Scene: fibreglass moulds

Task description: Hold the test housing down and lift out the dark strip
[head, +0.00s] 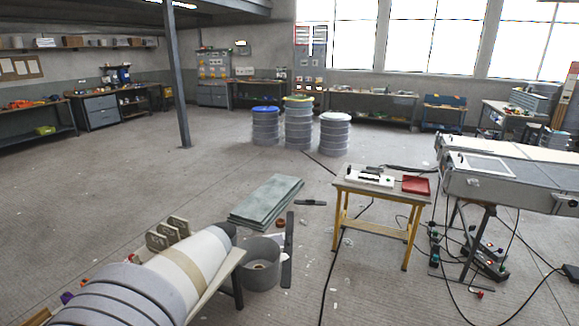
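A small table with a grey top and yellow legs (342,215) stands right of the middle, some way off. On it lies a low white block, which looks like the test housing (383,182). A short dark piece, which looks like the dark strip (364,177), shows on the housing; at this size I cannot tell how it sits in it. A red tray (416,185) lies on the same table, right of the housing. Neither of my grippers is in view.
A large grey-and-white rounded form (170,280) fills the lower left, with a grey bucket (262,265) beside it. Flat green-grey sheets (267,202) lie on the floor. Cables run around the table. Floor left of the table is partly free.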

